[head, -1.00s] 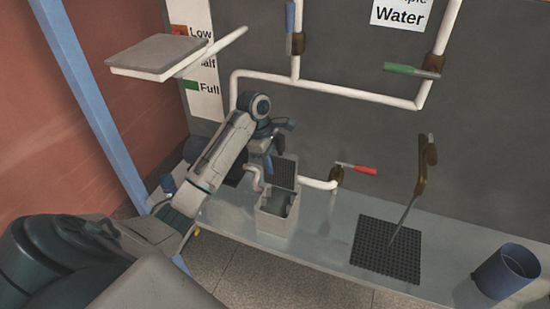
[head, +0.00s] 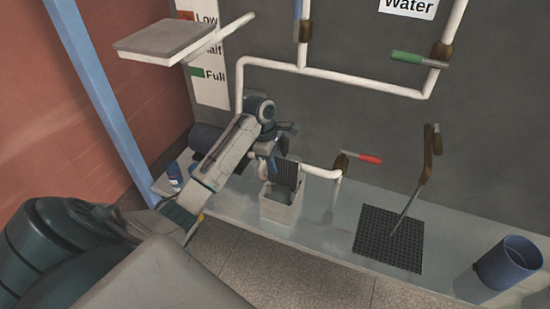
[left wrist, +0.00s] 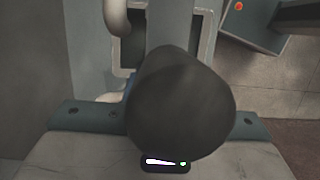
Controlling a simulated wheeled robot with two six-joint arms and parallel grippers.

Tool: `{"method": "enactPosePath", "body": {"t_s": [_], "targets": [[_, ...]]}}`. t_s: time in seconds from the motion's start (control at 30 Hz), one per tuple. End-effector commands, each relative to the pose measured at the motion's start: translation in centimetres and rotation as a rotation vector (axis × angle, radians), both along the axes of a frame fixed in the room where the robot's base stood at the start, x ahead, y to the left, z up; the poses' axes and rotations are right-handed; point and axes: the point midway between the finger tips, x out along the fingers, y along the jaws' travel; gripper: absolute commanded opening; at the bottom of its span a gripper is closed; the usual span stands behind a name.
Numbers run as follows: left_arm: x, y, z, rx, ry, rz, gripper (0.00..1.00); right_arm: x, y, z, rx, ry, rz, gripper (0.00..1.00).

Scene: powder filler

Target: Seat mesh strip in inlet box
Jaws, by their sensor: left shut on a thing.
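The inlet box (head: 282,208) is a pale open-topped box standing on the grey ledge in the head view. A dark mesh strip (head: 286,173) stands upright at the back of its opening, with its upper part above the rim. Whether its lower edge is seated is hidden. My left gripper (head: 272,152) is just above and beside the strip, shut on it; the fingertips are hard to make out. In the left wrist view, the box rim (left wrist: 208,35) shows at the top, partly covered by my own gripper parts. My right gripper is not in view.
White pipes run along the wall, with a red-handled valve (head: 363,157) right of the box. A black grid mat (head: 380,240) with a slanted rod on it and a blue cup (head: 507,264) are further right. The ledge between box and mat is clear.

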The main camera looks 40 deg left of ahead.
Motion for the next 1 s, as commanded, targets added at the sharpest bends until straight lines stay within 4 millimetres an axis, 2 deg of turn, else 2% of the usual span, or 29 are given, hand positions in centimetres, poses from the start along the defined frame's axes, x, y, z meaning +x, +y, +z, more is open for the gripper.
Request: {"method": "enactPosePath", "body": {"t_s": [0.1,1.0], "targets": [[-0.01,-0.01,-0.28,0.000,0.000,0.000,0.00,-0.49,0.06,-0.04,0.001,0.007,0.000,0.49],[-0.05,0.00,-0.30,0.001,0.000,0.000,0.00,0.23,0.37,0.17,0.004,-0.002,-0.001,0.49]]}}
